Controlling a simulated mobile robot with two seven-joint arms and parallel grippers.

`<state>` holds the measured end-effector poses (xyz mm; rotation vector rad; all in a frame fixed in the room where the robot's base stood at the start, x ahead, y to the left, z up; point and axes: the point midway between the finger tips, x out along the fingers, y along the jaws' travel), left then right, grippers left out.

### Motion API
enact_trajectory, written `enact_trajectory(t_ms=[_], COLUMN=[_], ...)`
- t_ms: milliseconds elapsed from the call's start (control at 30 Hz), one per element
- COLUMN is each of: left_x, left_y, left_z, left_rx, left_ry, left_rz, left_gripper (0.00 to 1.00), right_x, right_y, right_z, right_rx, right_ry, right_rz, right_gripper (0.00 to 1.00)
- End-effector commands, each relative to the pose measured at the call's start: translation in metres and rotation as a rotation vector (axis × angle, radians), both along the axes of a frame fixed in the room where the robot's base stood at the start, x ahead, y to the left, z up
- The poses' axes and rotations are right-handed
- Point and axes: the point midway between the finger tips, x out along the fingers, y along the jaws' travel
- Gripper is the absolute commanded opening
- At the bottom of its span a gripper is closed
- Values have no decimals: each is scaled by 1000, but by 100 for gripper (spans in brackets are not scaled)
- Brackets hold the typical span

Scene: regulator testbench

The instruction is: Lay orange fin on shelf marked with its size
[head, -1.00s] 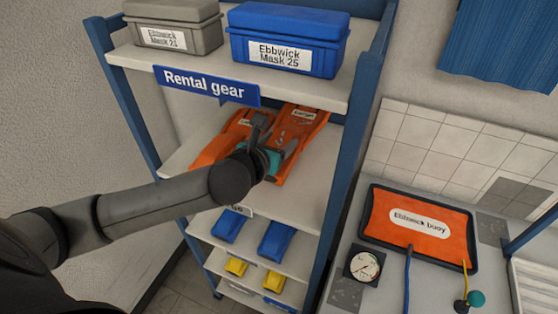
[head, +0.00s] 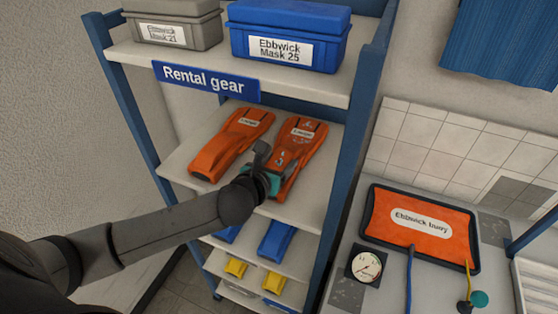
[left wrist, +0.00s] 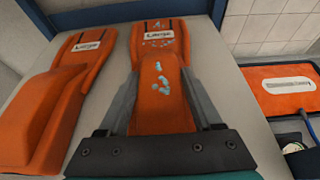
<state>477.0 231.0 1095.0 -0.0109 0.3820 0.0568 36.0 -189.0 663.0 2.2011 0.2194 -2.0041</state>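An orange fin (head: 303,146) with pale blue marks and a label that looks like "Large" is at the right of the shelf (head: 315,205) below the "Rental gear" sign. It also shows in the left wrist view (left wrist: 160,45). My left gripper (head: 266,172) is around the near, narrow part of this fin. Its fingers (left wrist: 160,85) are close against both sides. Whether the fin rests fully on the shelf is hard to tell. A second orange fin (head: 232,142), labelled "Large" in the left wrist view (left wrist: 62,85), lies to the left. My right gripper is out of view.
Blue fins (head: 276,240) and yellow fins (head: 272,273) lie on lower shelves. Mask boxes (head: 285,38) stand above, and the "Rental gear" sign (head: 205,82) hangs from that shelf. A blue post (head: 345,170) bounds the right side. A bench with an orange buoy panel (head: 420,226) stands right.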

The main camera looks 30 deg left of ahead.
Motion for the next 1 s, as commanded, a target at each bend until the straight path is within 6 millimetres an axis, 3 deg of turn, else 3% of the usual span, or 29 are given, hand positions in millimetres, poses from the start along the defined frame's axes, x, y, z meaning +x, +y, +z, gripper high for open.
enact_trajectory(t_ms=[33, 200, 567, 1000], left_x=[0, 0, -3, -66], left_y=[0, 0, 0, -4], left_z=[0, 0, 4, 28], left_rx=[0, 0, 1, 3], left_ry=[0, 0, 2, 4], left_rz=[0, 0, 0, -3], left_gripper=[73, 92, 92, 92], right_x=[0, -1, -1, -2], right_y=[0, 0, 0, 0], right_z=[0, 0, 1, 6], right_rx=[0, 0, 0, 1], right_ry=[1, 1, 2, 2], right_rz=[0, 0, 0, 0], right_gripper=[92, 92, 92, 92])
